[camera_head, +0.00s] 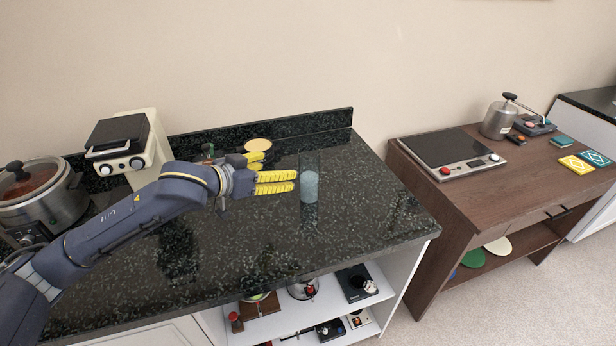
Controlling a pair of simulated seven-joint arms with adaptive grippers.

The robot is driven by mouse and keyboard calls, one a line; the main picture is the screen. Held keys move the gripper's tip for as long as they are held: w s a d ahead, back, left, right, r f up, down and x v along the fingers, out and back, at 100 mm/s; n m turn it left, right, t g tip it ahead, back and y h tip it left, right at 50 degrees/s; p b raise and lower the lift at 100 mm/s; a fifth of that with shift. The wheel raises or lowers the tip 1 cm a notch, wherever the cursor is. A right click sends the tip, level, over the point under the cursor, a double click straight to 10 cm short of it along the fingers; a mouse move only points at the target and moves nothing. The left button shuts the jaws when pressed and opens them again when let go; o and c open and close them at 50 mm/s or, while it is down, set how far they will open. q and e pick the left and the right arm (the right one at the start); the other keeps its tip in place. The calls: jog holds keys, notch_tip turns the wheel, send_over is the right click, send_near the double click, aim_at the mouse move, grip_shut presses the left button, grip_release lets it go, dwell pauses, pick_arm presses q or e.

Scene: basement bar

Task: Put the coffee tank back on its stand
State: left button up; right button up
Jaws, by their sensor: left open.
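A pale blue-grey translucent cylinder (309,187), which looks like the tank, stands upright on the dark speckled counter. A faint clear outline seems to rise above it. A cream appliance (155,150) with a black top and two round dials stands at the counter's back left. It may be the coffee machine with the stand, but I cannot tell for sure. My left gripper (284,171) reaches in from the left, with yellow fingers apart and empty. Its fingertips point right, just short of the cylinder in the picture. My right gripper is out of view.
A pot cooker (42,200) stands at the counter's left end. A round tan disc (258,144) is behind my gripper. The counter (370,215) right of the cylinder is clear. A brown table (470,200) on the right holds a hot plate (455,150) and a metal kettle (497,121).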

aim_at(309, 163)
pick_arm(q)
jog(key=x, duration=1.3)
jog(key=shift+w+d, duration=0.15)
jog(key=shift+d, duration=0.2)
jog(key=c, duration=1.6)
